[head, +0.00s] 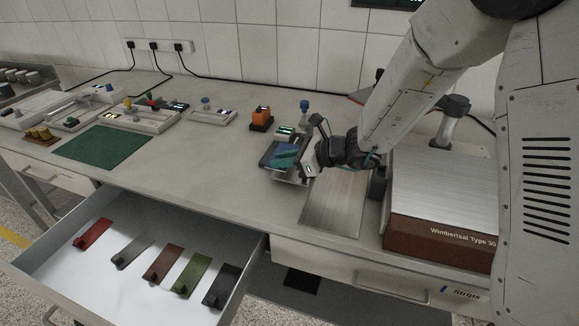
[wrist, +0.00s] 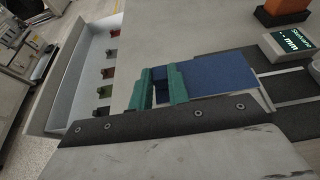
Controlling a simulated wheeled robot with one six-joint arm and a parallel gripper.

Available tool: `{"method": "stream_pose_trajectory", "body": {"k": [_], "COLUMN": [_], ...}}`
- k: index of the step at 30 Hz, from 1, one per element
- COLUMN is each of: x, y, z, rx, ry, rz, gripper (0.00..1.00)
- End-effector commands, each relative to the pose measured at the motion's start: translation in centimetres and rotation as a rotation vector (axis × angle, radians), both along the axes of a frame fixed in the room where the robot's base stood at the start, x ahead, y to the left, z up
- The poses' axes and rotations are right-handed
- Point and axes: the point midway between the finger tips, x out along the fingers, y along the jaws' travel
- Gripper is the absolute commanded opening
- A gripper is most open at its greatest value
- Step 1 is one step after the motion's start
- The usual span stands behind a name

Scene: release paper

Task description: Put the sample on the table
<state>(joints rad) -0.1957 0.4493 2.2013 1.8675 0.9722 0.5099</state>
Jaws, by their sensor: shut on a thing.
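The sample is a blue flat piece (wrist: 222,72) with a small dark blue block as its handle. My gripper (wrist: 161,88) is shut on that block between two teal fingers. In the head view the sample (head: 284,158) lies at or just over the small grey tester, partly hidden by my gripper (head: 302,160). I cannot tell whether it touches the tester's bed. The table (head: 220,150) is a light grey worktop, with bare surface left of the tester.
An open drawer (head: 130,225) below the front edge holds several coloured samples. A green mat (head: 103,146) lies at left. A display (wrist: 290,43) and an orange block (head: 261,117) stand behind the sample. A metal plate (head: 335,200) and a large brown box (head: 437,235) are at right.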

Motion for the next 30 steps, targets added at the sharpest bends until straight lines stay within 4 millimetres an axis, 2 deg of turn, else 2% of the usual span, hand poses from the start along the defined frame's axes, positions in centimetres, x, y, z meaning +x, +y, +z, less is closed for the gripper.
{"method": "stream_pose_trajectory", "body": {"k": [9,12,15,26,27,29,30], "x": [1.8,1.6,1.6,1.6,1.6,1.6,1.6], "y": [-1.9,-1.7,-1.7,-1.7,-1.7,-1.7,-1.7], "z": [-0.5,-2.4,-3.6,-4.0,-4.0,-4.0,-4.0], "rx": [0.0,0.0,0.0,0.001,0.001,0.001,0.001], "ry": [0.001,0.005,0.003,0.0,-0.001,-0.001,-0.001], "rz": [0.0,0.0,0.001,0.001,0.001,0.001,0.001], "gripper": [0.0,0.0,0.0,0.0,0.23,0.39,0.39]}}
